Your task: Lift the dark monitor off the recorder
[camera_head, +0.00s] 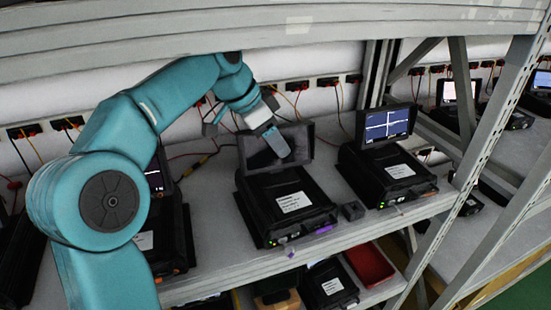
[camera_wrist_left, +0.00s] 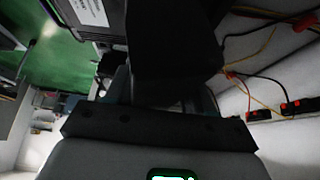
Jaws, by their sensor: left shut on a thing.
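The dark monitor (camera_head: 300,139) has a blank black screen. It stands tilted at the rear of its black recorder (camera_head: 289,203), which has a white label and green lights at its front. No clear gap shows between them in the head view. My left gripper (camera_head: 276,140) reaches over the monitor from above and is shut on it, one finger lying across the screen side. In the left wrist view a large dark shape (camera_wrist_left: 172,40) fills the top middle, and a labelled recorder (camera_wrist_left: 90,14) shows beside it. My right gripper is not in view.
A recorder with a lit monitor (camera_head: 388,125) stands close on the right. Another recorder (camera_head: 170,235) is on the left, partly behind my arm. The upper shelf beam (camera_head: 200,30) hangs above; sockets and cables line the back wall.

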